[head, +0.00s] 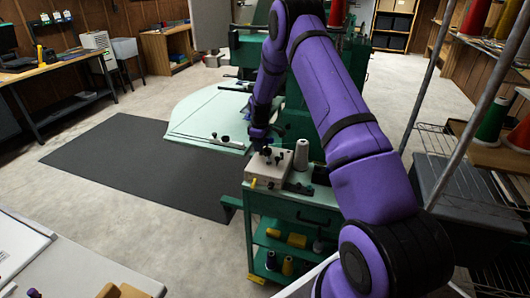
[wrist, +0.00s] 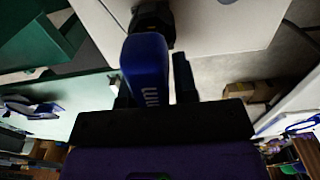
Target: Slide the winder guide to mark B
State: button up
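A beige box (head: 268,168) with black knobs on top, probably the winder, sits on the green cart; the box also fills the top of the wrist view (wrist: 225,22). My gripper (head: 261,140) is low over the box at its far side. In the wrist view, a blue piece with white lettering (wrist: 147,72) stands between the black fingers of my gripper (wrist: 153,82). It meets a black fitting (wrist: 154,22) by the box, and may be part of the guide. Whether both fingers press on it is unclear. I cannot make out mark B.
A pale green table (head: 205,120) lies behind to the left. A metal rack (head: 470,110) stands at right. The floor with the dark mat (head: 125,160) is open.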

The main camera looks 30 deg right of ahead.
jog(key=shift+s+d+f, duration=0.1)
jog(key=shift+d+f, duration=0.2)
jog(key=shift+d, duration=0.75)
jog(key=shift+w+d, duration=0.15)
jog(key=shift+w, duration=0.1)
jog(key=o, duration=0.7)
jog(key=shift+s, duration=0.1)
jog(key=shift+r, duration=0.2)
jog(key=shift+w+r, duration=0.3)
jog(key=shift+r, duration=0.6)
jog(key=shift+w+a+r, duration=0.1)
jog(key=shift+a+r, duration=0.05)
jog(key=shift+r, duration=0.95)
jog(key=shift+a+r, duration=0.1)
jog(key=shift+r, duration=0.95)
